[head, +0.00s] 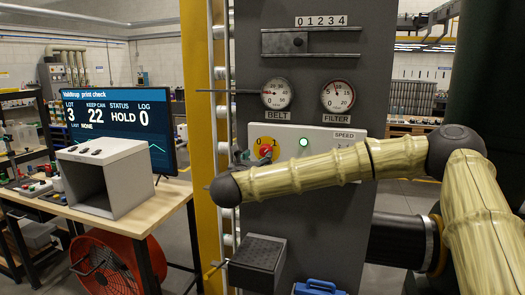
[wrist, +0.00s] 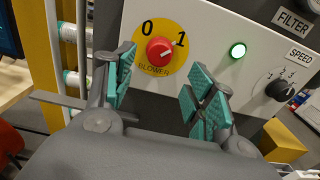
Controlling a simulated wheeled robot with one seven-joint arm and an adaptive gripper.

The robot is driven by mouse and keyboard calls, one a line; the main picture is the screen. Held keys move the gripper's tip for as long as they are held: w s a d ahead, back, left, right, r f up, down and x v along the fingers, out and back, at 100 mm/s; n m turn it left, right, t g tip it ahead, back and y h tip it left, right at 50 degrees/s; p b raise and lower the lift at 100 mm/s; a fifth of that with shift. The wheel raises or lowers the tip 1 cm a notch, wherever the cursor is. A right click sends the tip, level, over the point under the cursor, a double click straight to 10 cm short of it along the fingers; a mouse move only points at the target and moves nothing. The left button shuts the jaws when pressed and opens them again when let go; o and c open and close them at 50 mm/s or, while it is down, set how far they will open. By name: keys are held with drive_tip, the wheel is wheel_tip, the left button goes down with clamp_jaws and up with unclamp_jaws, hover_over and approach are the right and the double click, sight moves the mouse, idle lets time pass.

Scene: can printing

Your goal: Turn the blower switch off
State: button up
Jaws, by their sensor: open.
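The blower switch (wrist: 160,51) is a red knob on a yellow disc marked 0 at the left and 1 at the right. A pale mark on the knob appears to point toward the 1. The switch also shows in the head view (head: 265,151), on the white panel. My gripper (wrist: 158,74) is open, with its teal-padded fingers to the lower left and lower right of the knob. The knob shows between and beyond the fingertips, and no contact is visible. In the head view my gripper (head: 243,157) is small and partly hidden beside the panel's left end.
A lit green lamp (wrist: 238,50) and a speed knob (wrist: 279,88) sit right of the switch. A yellow post (head: 202,120) stands left of the machine. A dark grey box (head: 257,262) juts out below the panel.

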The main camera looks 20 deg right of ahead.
sight(264, 153)
drive_tip(key=p+x, duration=0.2)
drive_tip(key=x, duration=0.3)
drive_tip(key=shift+w+d+r, duration=0.15)
drive_tip(key=shift+f+p+x, duration=0.2)
drive_tip(key=shift+p+x, duration=0.35)
drive_tip(key=shift+x, duration=0.5)
drive_tip(key=shift+c, duration=0.3)
drive_tip(key=c, duration=1)
